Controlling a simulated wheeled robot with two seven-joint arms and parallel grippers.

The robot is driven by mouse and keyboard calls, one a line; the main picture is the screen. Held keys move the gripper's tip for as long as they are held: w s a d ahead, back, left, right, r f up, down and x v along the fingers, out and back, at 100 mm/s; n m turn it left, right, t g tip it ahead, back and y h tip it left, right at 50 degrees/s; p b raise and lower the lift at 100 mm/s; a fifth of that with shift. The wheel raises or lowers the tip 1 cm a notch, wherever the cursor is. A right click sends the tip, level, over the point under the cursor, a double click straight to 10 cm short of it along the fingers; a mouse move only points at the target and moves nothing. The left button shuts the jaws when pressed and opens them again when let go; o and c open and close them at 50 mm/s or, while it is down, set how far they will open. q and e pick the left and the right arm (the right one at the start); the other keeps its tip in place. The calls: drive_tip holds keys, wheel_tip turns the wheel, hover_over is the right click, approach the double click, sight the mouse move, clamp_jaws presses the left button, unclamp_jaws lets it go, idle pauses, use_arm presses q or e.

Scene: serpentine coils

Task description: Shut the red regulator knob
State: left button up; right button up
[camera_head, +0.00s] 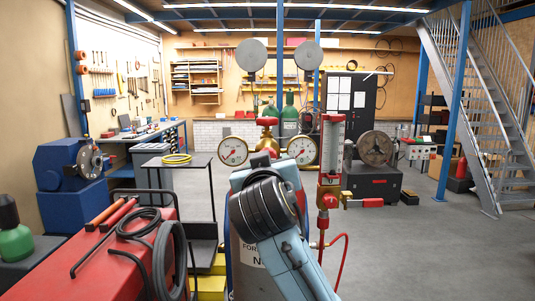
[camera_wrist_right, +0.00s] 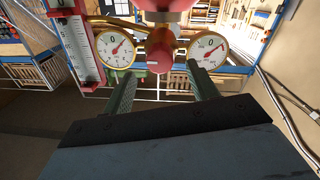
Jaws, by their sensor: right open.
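A gas cylinder (camera_head: 242,262) stands upright in the middle of the head view, partly hidden by my right arm. On it is a brass regulator with two round gauges (camera_head: 232,151) (camera_head: 302,151) and a red knob (camera_head: 267,121) on top. In the right wrist view a large red rounded part (camera_wrist_right: 165,5) is cut off by the top edge; I cannot tell whether it is that same knob. My right gripper (camera_wrist_right: 161,88) is open, its two fingers apart just below the regulator body (camera_wrist_right: 160,50), with nothing between them. My left gripper is not in view.
A flowmeter (camera_head: 332,150) with red fittings stands right of the gauges; it also shows in the wrist view (camera_wrist_right: 80,45). A red hose (camera_head: 340,262) hangs below it. A red cart (camera_head: 105,262) with black cables is at front left.

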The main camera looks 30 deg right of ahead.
drive_tip(key=p+x, duration=0.1)
drive_tip(key=x, duration=0.4)
drive_tip(key=shift+a, duration=0.1)
drive_tip(key=c, duration=1)
